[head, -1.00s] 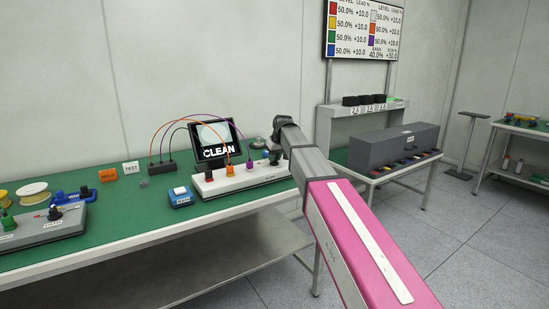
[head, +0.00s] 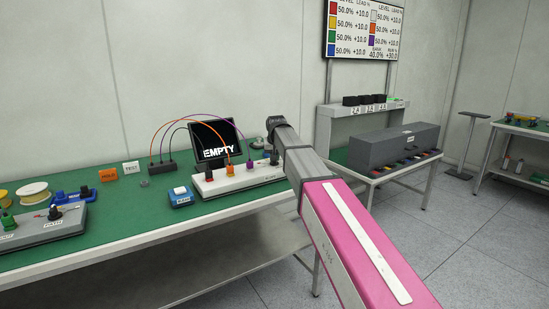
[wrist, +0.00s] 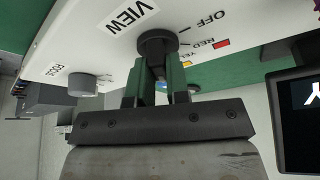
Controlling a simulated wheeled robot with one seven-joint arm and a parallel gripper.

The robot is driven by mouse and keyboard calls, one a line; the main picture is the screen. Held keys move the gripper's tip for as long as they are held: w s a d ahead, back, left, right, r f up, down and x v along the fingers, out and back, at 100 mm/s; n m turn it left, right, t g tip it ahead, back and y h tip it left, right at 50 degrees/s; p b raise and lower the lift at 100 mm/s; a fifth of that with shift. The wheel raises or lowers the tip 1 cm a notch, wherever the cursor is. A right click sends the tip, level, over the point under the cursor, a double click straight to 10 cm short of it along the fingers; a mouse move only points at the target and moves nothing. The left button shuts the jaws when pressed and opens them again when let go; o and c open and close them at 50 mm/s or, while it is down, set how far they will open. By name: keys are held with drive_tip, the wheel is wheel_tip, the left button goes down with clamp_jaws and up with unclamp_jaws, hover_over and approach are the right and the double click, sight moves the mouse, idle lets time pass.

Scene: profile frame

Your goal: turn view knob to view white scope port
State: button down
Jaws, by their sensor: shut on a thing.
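The dark view knob (wrist: 157,42) is on a white panel beside a "VIEW" label (wrist: 127,14) in the wrist view. Marks for OFF, RED and YEL, with red and yellow patches, run around it. My gripper (wrist: 159,68) is shut on the knob, one green-padded finger on each side. The knob's pointer cannot be made out. In the head view the white scope box (head: 238,180) stands on the green bench, with my arm's end over its right side. The monitor (head: 217,140) behind it reads "EMPTY". I cannot pick out a white scope port.
A focus knob (wrist: 83,84) sits on the same panel. Orange, purple and dark cables arch from a black block (head: 162,166) to the box. A blue device (head: 181,197) stands left of it. A grey case (head: 393,146) stands on another table to the right.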

drive_tip(key=shift+a+m+h, duration=0.1)
drive_tip(key=shift+m+h, duration=0.6)
drive_tip(key=shift+m, duration=1.2)
drive_tip(key=c, duration=1.1)
unclamp_jaws()
drive_tip(key=v, duration=1.1)
drive_tip(key=shift+f, duration=0.1)
